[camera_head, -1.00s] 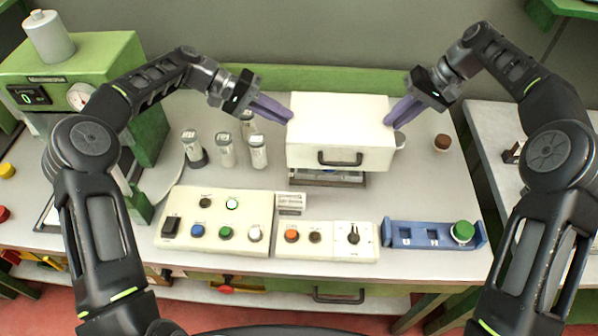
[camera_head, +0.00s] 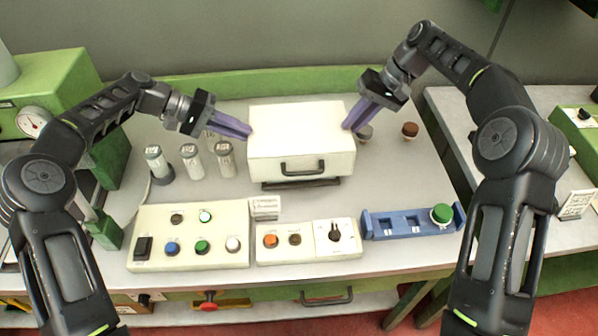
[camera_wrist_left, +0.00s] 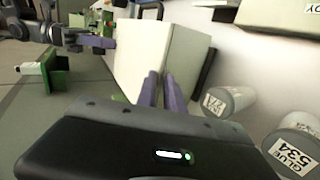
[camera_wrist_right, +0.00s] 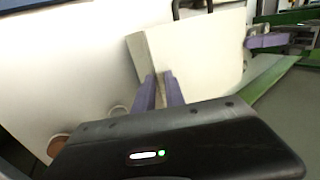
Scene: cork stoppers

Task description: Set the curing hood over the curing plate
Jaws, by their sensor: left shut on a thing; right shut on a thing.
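The curing hood (camera_head: 301,153) is a cream box with a dark front handle, at the back middle of the bench in the head view. My left gripper (camera_head: 247,132) is shut on its left side, and my right gripper (camera_head: 348,126) is shut on its right side. The hood looks about level. The curing plate (camera_head: 301,183) shows only as a dark strip under the hood's front edge; the rest is hidden. I cannot tell whether the hood touches it. The hood's wall also shows between the fingers in the left wrist view (camera_wrist_left: 150,55) and in the right wrist view (camera_wrist_right: 200,55).
Several grey-capped glue bottles (camera_head: 191,161) stand left of the hood. A button panel (camera_head: 190,247), a switch panel (camera_head: 308,241) and a blue fixture (camera_head: 410,222) lie in front. A brown cork (camera_head: 409,130) stands at right. The bench's right rear is mostly clear.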

